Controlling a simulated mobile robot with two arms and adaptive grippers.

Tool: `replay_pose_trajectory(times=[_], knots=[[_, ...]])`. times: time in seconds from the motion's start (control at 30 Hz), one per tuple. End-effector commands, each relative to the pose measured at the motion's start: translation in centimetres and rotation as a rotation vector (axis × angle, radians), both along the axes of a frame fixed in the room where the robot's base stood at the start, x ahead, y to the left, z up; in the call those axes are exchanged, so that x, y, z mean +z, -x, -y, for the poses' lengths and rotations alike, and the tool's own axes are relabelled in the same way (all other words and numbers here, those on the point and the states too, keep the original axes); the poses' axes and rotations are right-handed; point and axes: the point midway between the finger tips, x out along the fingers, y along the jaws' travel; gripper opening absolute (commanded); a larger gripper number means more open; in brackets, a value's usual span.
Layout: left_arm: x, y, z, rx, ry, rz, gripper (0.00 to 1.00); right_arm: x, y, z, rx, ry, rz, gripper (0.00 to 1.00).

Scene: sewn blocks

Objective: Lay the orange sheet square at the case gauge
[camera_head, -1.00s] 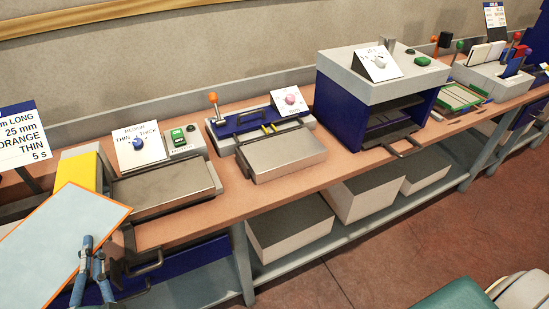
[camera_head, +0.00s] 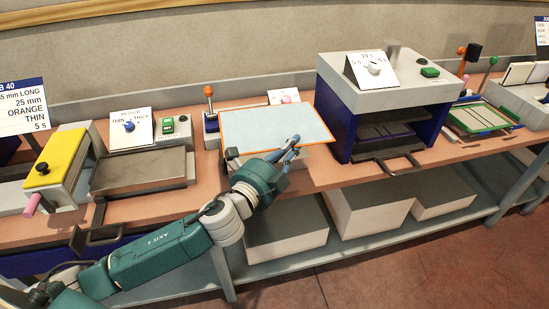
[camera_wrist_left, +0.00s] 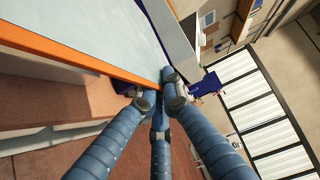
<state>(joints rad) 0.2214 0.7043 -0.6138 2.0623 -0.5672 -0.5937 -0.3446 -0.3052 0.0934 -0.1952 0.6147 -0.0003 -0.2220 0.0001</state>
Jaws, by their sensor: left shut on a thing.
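The orange sheet (camera_head: 272,125) is a pale blue-grey panel with a thin orange rim. My left gripper (camera_head: 290,150) is shut on its near edge, toward the right corner; the left wrist view shows the fingers (camera_wrist_left: 163,84) pinching the orange edge (camera_wrist_left: 60,52). The sheet is over a station with an orange-topped lever (camera_head: 209,97), which looks like the case gauge (camera_head: 211,130). The sheet hides most of its metal plate and blue bar. I cannot tell whether the sheet touches the plate. My right gripper is not in view.
To the left are a plate station with a thin/thick dial (camera_head: 130,126) and a yellow-topped unit (camera_head: 58,158). A tall blue-and-grey press (camera_head: 385,90) stands close to the sheet's right. White boxes (camera_head: 285,228) sit on the lower shelf.

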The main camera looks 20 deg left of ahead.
Motion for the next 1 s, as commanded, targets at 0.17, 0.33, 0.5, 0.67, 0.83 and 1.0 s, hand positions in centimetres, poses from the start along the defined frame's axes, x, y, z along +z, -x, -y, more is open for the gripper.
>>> replay_pose_trajectory(times=[0.17, 0.33, 0.5, 0.67, 0.83, 1.0], knots=[[2.4, -4.6, -2.2, 0.006, -0.007, 0.010, 0.00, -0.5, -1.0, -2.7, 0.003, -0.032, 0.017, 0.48], [3.0, -6.2, -3.3, 0.012, -0.002, 0.006, 0.00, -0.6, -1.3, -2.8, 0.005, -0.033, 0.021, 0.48], [-0.3, -6.3, -3.4, 0.013, -0.001, -0.001, 0.00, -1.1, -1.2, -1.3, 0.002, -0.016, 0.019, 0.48], [-4.8, -6.3, -3.4, 0.015, 0.000, 0.001, 0.00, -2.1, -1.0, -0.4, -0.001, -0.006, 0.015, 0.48], [-9.2, -6.3, -3.3, 0.014, 0.000, 0.002, 0.00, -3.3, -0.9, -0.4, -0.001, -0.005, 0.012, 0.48], [-11.8, -6.3, -3.4, 0.013, 0.000, 0.005, 0.00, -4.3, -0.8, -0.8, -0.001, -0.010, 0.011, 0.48]])
